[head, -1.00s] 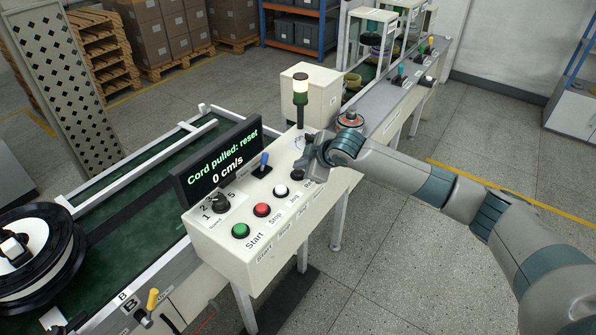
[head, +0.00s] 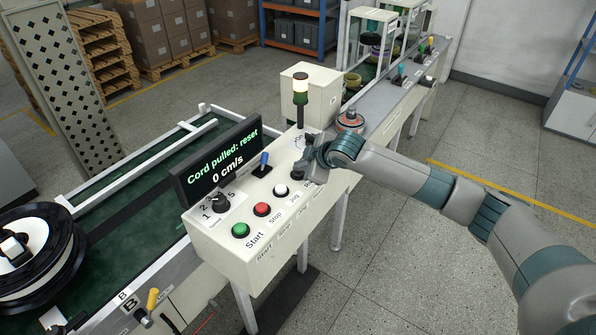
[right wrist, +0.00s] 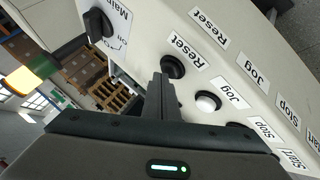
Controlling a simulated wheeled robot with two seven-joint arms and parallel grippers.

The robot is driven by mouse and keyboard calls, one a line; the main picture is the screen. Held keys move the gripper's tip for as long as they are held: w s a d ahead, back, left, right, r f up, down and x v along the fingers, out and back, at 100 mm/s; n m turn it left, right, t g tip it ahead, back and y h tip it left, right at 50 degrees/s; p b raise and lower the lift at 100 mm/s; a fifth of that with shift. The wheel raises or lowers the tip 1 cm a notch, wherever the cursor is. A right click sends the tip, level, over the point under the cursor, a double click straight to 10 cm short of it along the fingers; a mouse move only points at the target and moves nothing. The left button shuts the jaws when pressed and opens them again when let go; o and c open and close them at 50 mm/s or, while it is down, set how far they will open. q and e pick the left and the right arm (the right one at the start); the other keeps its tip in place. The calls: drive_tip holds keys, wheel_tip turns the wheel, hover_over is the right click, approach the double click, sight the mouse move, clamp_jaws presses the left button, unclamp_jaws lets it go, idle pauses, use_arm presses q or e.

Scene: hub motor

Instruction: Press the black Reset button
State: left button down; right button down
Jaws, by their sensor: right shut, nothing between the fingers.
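The black Reset button (head: 297,175) is at the far right end of the button row on the cream control box (head: 222,258). In the right wrist view the Reset button (right wrist: 172,67) shows as a black round cap beside its "Reset" label. My right gripper (head: 303,167) is shut and empty, with its tips close to the button. In the right wrist view the shut fingers (right wrist: 161,82) point at the box near the button; I cannot tell whether they touch it. My left gripper is not in view.
White Jog (head: 281,191), red Stop (head: 262,210) and green Start (head: 241,230) buttons sit beside it. The display (head: 218,162) reads "Cord pulled: reset" and "0 cm/s". A blue-tipped lever (head: 263,161) and a signal tower (head: 301,90) stand behind the buttons.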

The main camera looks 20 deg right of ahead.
sight(301, 174)
drive_tip(key=shift+f, duration=0.25)
idle(0.4)
drive_tip(key=shift+r, duration=0.1)
drive_tip(key=shift+r+p, duration=0.9)
drive_tip(key=shift+p, duration=0.15)
wheel_tip(301, 174, up, 5)
drive_tip(key=p, duration=0.5)
idle(0.7)
